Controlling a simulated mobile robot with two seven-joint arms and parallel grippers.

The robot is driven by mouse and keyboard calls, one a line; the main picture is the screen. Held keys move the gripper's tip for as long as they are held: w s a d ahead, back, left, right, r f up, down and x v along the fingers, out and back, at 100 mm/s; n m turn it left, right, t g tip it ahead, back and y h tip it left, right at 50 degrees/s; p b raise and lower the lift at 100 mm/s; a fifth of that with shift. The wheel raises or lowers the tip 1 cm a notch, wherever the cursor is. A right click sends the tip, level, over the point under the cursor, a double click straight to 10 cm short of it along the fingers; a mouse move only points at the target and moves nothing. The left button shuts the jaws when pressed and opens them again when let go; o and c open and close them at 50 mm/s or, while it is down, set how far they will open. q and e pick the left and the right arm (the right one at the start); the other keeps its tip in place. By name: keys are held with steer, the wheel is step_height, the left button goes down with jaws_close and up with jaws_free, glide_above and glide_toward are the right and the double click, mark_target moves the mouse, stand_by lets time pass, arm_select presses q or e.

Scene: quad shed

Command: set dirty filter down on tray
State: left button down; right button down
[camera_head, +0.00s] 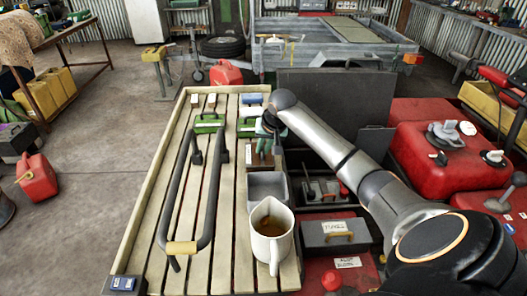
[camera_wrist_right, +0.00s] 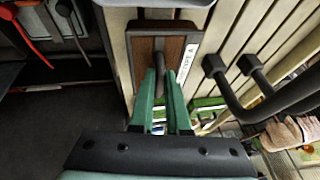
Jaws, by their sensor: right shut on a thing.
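My right gripper (camera_head: 264,145) reaches down over the right side of the slatted wooden surface. Its green fingers (camera_wrist_right: 161,88) are shut on the dark upright grip of a brown, dark-framed block, which looks like the dirty filter (camera_wrist_right: 175,52). In the head view the filter (camera_head: 257,161) is partly hidden by the gripper. A pale label runs along one side of it. It is at or just above the slats; contact cannot be told. A shallow grey tray (camera_head: 251,188) is just nearer than the filter. My left gripper is out of view.
A jug (camera_head: 272,250) with brown liquid stands nearer than the grey tray. A black tubular bar (camera_head: 167,190) lies left on the slats (camera_head: 222,245). A grey box (camera_head: 334,233) and red machine bodywork are right.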

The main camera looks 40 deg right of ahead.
steer(key=shift+f, duration=0.9)
steer(key=shift+f, duration=0.15)
steer(key=c, duration=0.9)
jaws_free()
steer(key=v, duration=1.2)
steer(key=shift+b, duration=0.3)
